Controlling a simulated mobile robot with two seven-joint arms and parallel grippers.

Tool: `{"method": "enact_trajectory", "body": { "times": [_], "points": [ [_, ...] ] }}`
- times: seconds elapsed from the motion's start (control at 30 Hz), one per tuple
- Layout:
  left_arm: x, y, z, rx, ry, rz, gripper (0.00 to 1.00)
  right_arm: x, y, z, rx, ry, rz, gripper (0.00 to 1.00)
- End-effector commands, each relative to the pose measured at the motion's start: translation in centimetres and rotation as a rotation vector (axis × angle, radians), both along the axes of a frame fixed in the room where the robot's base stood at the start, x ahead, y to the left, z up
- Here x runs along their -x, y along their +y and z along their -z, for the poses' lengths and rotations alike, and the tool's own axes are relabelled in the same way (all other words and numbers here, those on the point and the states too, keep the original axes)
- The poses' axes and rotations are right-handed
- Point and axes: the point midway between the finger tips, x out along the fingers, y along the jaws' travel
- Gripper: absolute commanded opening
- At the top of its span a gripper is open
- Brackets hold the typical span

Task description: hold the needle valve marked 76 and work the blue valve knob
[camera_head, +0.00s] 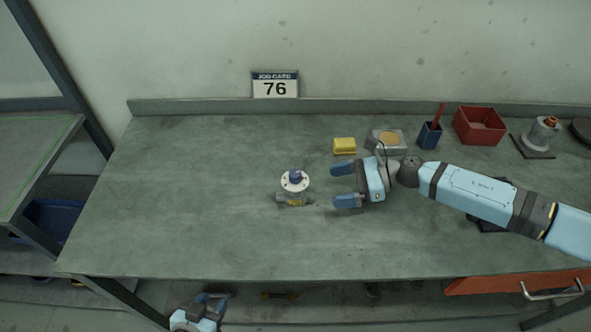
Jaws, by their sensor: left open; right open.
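A small needle valve (293,198) stands on the workbench left of the picture's middle line, with a pale round flange and a grey body below. Its blue knob (296,176) sits on top. Any number on the valve is too small to read. My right gripper (341,185) is open just right of the valve, its two blue fingers pointing left towards it, apart from it and with nothing between them. My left gripper (207,299) is open at the bottom edge, in front of the bench and far from the valve.
A job card (275,85) reading 76 stands at the back. A yellow block (344,146), a grey box with a tan disc (387,141), a blue cup (430,136), a red bin (480,126) and another fitting (541,134) line the back right. The workbench's left half (180,190) is clear.

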Motion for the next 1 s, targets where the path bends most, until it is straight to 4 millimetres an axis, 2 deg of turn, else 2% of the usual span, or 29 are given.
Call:
{"method": "enact_trajectory", "body": {
  "times": [0.17,0.5,0.7,1.0],
  "points": [
    [0.2,-0.1,-0.1,0.0,0.003,0.002,0.43,0.0,1.1,0.2,-0.001,0.0,0.0,0.86],
    [0.3,0.0,-0.5,-0.003,-0.001,0.003,0.43,0.0,5.7,1.6,-0.001,-0.002,-0.001,0.86],
    [0.2,0.0,0.7,0.002,0.005,0.001,0.43,0.0,8.1,2.7,-0.001,-0.001,0.0,0.86],
    [-0.1,0.0,0.5,0.007,0.003,-0.004,0.43,0.0,9.5,2.9,-0.001,0.0,0.001,0.86]
  ]
}}
